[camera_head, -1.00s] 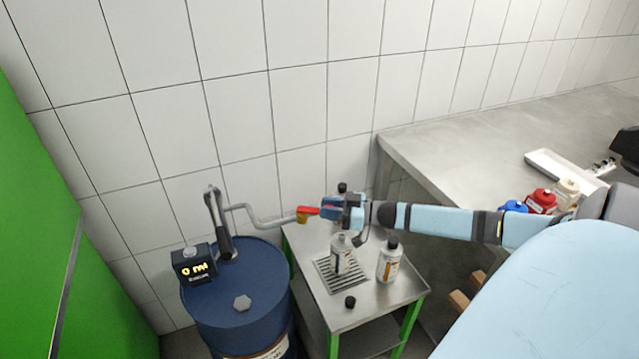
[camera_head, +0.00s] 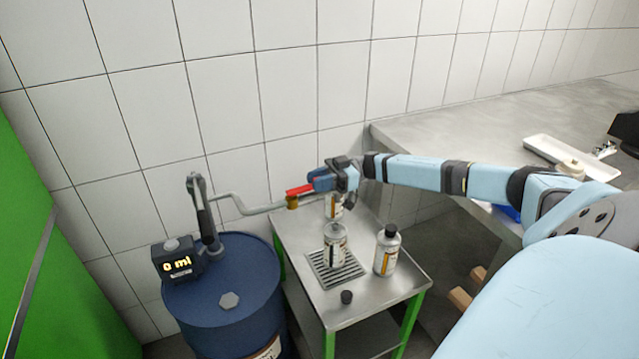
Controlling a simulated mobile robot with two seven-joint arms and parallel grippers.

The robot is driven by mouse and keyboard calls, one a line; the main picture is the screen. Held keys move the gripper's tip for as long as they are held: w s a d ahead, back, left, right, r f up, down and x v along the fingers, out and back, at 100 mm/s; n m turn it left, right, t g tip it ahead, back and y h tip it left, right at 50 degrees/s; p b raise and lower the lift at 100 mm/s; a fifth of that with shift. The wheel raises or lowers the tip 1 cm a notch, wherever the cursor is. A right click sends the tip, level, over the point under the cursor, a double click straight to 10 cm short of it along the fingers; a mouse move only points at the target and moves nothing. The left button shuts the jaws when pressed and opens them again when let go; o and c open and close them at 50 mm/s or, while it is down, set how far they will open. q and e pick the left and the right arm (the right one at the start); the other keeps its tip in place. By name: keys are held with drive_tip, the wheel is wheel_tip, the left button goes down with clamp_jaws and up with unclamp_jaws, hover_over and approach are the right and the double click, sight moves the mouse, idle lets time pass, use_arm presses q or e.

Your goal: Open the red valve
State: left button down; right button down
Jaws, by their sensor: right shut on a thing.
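The red valve (camera_head: 299,190) is a small red lever on a brass fitting at the end of the grey pump pipe (camera_head: 243,207). My right gripper (camera_head: 318,181) is shut on the red valve's lever, coming from the right. The lever's far end is hidden in the jaws. An open-topped bottle (camera_head: 335,246) stands on the drain grate (camera_head: 323,275), below and right of the pipe's end. My left gripper is not in view.
A blue drum (camera_head: 205,303) carries the pump and a display (camera_head: 178,261) reading 0 ml. A metal side table (camera_head: 385,303) holds the grate, another bottle (camera_head: 387,251), a third bottle partly behind my gripper, and a black cap (camera_head: 346,297). A large grey bench (camera_head: 480,130) fills the right.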

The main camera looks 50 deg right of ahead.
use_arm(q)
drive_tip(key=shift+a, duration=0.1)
use_arm(e)
drive_tip(key=shift+a, duration=0.1)
drive_tip(key=c, duration=1.3)
unclamp_jaws()
drive_tip(key=shift+o, duration=1.3)
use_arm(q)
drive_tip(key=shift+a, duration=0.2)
use_arm(e)
drive_tip(key=shift+w, duration=0.1)
use_arm(q)
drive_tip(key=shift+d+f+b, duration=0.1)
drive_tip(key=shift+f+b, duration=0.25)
drive_tip(key=shift+b, duration=0.4)
use_arm(e)
drive_tip(key=v, duration=1.3)
drive_tip(key=shift+d, duration=0.35)
